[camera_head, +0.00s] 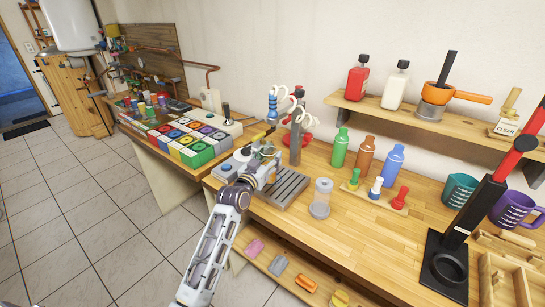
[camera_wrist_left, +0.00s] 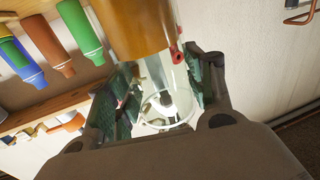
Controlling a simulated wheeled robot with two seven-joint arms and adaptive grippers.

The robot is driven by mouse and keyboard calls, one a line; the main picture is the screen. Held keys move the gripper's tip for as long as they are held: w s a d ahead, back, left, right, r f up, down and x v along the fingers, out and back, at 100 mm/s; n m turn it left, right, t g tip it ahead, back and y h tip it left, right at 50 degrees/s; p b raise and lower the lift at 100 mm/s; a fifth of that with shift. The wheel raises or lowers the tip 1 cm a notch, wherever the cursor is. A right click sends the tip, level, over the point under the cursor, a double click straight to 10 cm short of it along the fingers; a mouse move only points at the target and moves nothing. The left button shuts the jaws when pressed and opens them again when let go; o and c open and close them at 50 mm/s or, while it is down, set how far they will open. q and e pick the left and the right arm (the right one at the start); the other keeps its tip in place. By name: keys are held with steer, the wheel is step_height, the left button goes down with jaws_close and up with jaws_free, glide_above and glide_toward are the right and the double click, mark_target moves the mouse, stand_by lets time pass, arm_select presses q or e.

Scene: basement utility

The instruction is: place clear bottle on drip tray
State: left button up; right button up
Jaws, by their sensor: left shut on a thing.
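My left gripper (camera_head: 262,168) is shut on a clear bottle (camera_wrist_left: 168,100), which shows between its fingers in the left wrist view. An amber-brown rounded part (camera_wrist_left: 135,28) shows beyond the clear glass. In the head view the gripper is over the left end of the grey slotted drip tray (camera_head: 290,190), with the bottle largely hidden by the gripper. I cannot tell whether the bottle touches the tray. My right gripper is not in view.
Green (camera_head: 340,148), brown (camera_head: 366,155) and blue (camera_head: 391,166) bottles stand at the back. The front middle worktop is clear.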

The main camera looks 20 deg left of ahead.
arm_select(q)
steer(key=shift+w+r, duration=0.1)
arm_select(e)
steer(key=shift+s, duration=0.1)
arm_select(q)
steer(key=shift+w+d, duration=0.15)
steer(key=shift+w, duration=0.6)
steer(key=shift+w+d+f, duration=0.1)
steer(key=shift+w+f, duration=0.7)
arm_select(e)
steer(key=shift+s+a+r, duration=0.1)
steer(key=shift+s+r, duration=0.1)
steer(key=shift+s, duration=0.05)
arm_select(q)
steer(key=shift+f, duration=0.1)
steer(key=o, duration=1.3)
